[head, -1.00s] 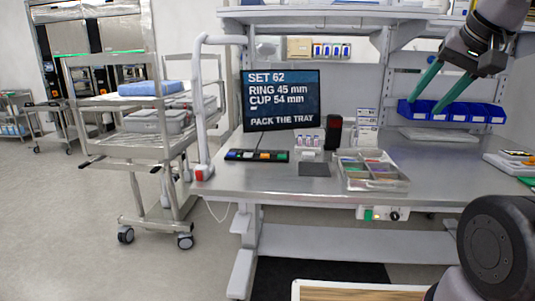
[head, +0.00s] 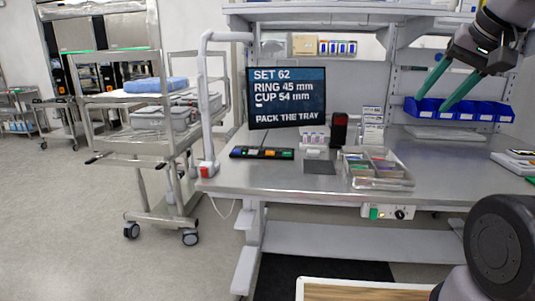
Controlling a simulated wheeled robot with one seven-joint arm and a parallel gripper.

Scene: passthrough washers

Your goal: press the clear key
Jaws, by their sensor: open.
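A black key strip (head: 262,153) with several coloured keys lies on the steel bench, in front of the screen. Its keys show white, blue, orange and green; their labels are too small to read, so I cannot tell which is the clear key. The screen (head: 287,98) reads SET 62, RING 45 mm, CUP 54 mm, PACK THE TRAY. My gripper (head: 430,91), with two long green fingers spread apart, is open and empty at the upper right. It is well to the right of the key strip and above it, in front of the blue bins.
A divided tray (head: 377,171) with coloured items sits on the steel bench (head: 330,188). A black device (head: 339,130) and small bottles stand behind it. Blue bins (head: 458,109) are at the back right. A white post (head: 204,110) rises at the bench's left end, beside a cart (head: 150,140).

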